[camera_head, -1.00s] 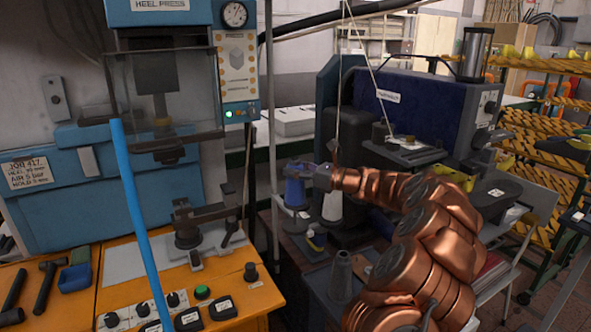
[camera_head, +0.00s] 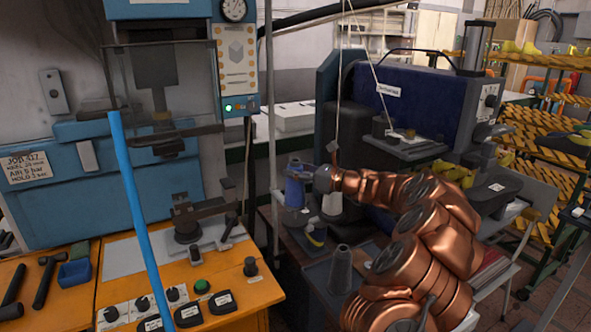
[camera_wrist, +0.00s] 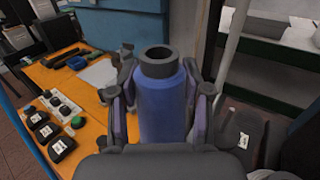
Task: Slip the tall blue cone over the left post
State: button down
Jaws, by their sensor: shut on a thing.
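My gripper (camera_head: 299,176) is shut on the tall blue cone (camera_head: 294,191), which stands upright. In the wrist view the cone (camera_wrist: 162,108) sits between the two finger pads and shows a dark grey, hollow top. In the head view the cone is above a grey round base (camera_head: 295,218) on the left of the stand. The left post itself is not visible, so I cannot tell whether the cone is around it. A white cone (camera_head: 332,206) stands just right of the blue one.
A grey cone (camera_head: 341,268) stands on the nearer surface, with a small yellow-and-blue item (camera_head: 316,234) behind it. The orange bench (camera_head: 225,262) with the blue press is on the left. A thin pole (camera_head: 272,130) rises behind the blue cone.

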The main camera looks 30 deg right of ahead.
aim_at(303, 187)
jog(key=shift+f+b, duration=0.75)
jog(key=shift+f, duration=1.7)
jog(key=shift+c, duration=2.1)
grip_release()
jog(key=v, duration=1.2)
